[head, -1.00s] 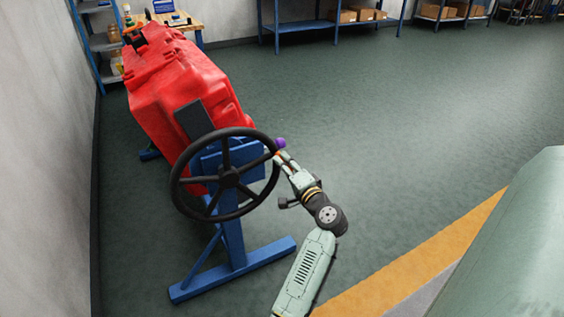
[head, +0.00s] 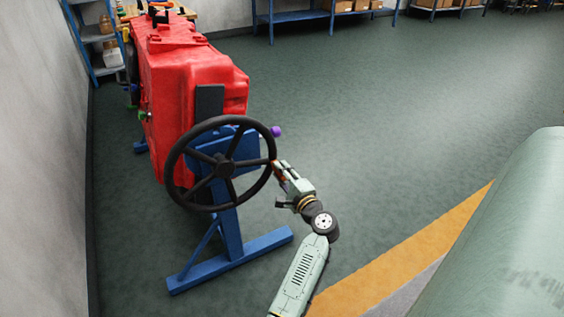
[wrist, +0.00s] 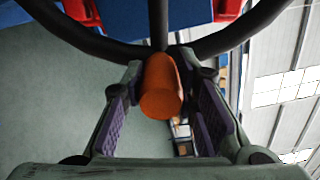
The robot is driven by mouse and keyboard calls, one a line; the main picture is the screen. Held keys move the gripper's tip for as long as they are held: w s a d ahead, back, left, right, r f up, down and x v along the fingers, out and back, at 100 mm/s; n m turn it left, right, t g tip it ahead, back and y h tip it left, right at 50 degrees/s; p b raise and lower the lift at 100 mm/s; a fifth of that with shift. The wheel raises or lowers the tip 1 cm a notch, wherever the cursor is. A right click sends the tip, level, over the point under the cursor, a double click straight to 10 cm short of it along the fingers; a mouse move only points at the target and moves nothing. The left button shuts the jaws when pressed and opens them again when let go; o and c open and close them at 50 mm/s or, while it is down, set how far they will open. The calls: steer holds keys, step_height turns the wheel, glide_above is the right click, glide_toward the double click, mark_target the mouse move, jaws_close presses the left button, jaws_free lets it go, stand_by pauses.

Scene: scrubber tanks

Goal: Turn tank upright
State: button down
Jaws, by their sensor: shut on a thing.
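The red tank (head: 196,85) hangs in a blue stand (head: 231,232) at the left of the head view. It looks close to upright, with a slight lean I cannot judge exactly. A black handwheel (head: 184,147) with spokes faces me on the stand's front. My gripper (head: 277,170) is at the wheel's right rim. In the wrist view my gripper (wrist: 163,105) is shut on the orange handle (wrist: 162,90), which sticks out from the wheel rim (wrist: 215,42) between the purple finger pads. The handle is mostly hidden in the head view.
A purple knob (head: 276,131) sticks out beside the stand, just above my gripper. A grey wall (head: 45,160) is close on the left. Blue shelves (head: 300,17) with boxes stand at the back. The floor to the right is clear.

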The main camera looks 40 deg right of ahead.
steer(key=shift+w+a+f+m+p, duration=0.6)
steer(key=shift+a+f+m, duration=2.15)
steer(key=shift+f+m, duration=1.55)
steer(key=w+a+f+m+p, duration=0.1)
steer(key=a+f+m+p, duration=0.1)
steer(key=a, duration=0.3)
steer(key=w+a+f+m+p, duration=0.1)
steer(key=a+f+m+p, duration=0.1)
steer(key=a+m, duration=0.2)
steer(key=shift+w+a+f+m, duration=0.2)
steer(key=shift+w+a+m, duration=0.1)
steer(key=shift+a, duration=0.45)
steer(key=c, duration=1.5)
jaws_free()
steer(key=shift+r, duration=0.1)
steer(key=shift+o, duration=1.1)
steer(key=shift+s, duration=0.1)
